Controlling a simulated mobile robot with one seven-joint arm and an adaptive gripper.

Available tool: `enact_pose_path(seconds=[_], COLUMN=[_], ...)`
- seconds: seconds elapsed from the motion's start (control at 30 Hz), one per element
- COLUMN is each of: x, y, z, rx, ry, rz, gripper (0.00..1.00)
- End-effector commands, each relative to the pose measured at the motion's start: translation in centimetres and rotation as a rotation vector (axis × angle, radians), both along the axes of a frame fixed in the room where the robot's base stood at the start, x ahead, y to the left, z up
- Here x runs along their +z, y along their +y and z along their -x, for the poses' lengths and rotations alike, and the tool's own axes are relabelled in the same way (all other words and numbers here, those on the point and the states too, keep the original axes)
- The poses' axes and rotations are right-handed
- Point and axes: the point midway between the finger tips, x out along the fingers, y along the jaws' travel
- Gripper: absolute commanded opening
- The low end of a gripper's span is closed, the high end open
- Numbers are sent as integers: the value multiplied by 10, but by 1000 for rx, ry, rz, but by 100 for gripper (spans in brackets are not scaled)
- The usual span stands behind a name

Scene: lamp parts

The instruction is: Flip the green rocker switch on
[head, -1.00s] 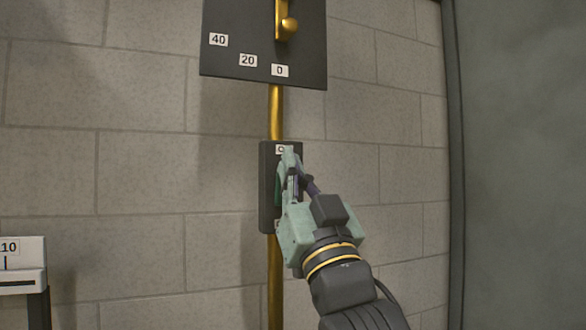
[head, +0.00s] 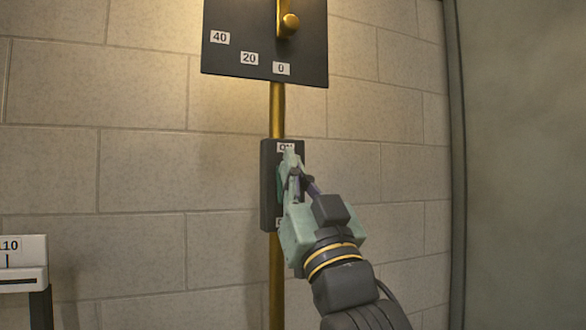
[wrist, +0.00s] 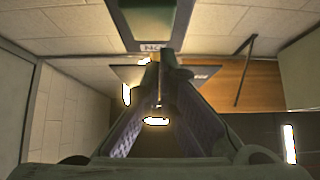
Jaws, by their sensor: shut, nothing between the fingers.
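The green rocker switch (head: 279,186) sits in a dark upright housing (head: 267,212) on the wall. My gripper hides most of the rocker in the head view. A white label (head: 285,147), partly covered, is at the housing's top. In the wrist view the green rocker (wrist: 152,14) is at the top edge, with the label (wrist: 153,47) upside down below it. My gripper (head: 289,155) is shut and empty, its tips in front of the upper rocker near the label; I cannot tell whether they touch. The tips also show in the wrist view (wrist: 160,58).
A brass pole (head: 276,111) runs vertically behind the housing. A grey panel (head: 520,160) is at right.

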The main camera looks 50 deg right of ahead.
Motion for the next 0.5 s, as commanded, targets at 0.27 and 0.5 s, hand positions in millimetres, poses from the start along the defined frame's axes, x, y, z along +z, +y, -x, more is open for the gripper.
enact_pose_path(seconds=[0.27, 0.5], x=[-37, -68], y=[17, 33], z=[34, 61], rx=[-3, -1], ry=[-1, 1], rz=[-1, -3], gripper=[0, 0])
